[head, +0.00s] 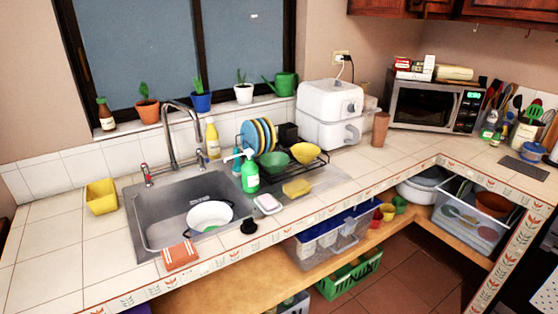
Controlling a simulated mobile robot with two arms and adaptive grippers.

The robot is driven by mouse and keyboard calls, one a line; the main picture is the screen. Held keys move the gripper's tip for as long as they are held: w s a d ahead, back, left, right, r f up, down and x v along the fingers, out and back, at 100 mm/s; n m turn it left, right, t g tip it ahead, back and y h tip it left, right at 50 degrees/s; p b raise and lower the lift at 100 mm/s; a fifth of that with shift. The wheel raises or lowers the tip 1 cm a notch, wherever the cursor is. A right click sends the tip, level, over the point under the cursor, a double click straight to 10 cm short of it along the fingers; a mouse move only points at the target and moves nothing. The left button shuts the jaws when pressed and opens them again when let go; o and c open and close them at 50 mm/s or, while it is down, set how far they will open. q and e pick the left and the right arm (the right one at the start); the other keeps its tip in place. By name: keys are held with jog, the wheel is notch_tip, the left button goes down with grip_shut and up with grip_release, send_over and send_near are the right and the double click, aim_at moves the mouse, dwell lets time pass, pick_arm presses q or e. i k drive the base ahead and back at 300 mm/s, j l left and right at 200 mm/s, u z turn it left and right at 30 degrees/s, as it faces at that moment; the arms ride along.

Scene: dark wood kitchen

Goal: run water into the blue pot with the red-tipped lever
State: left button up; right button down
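The steel sink (160,208) is set in the tiled counter at the left. A pot (210,214) with dark handles sits in its basin; it looks white, not blue, and no water stream shows above it. A tall curved tap (170,128) stands behind the basin. The red-tipped lever (146,170) is on the left of the tap base. Another lever (201,160) is at its right, partly hidden by bottles. A blue pot (532,152) stands at the far right of the counter. A blue flowerpot (201,102) with a plant is on the windowsill. Neither gripper is in view.
A yellow container (101,196) is left of the sink, and an orange cloth (180,255) lies at its front edge. A green soap bottle (250,172), a sponge (296,187) and a dish rack with plates (258,137) are right of it. The counter's front left is clear.

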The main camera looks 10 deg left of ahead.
aim_at(144, 166)
jog(key=u, duration=1.35)
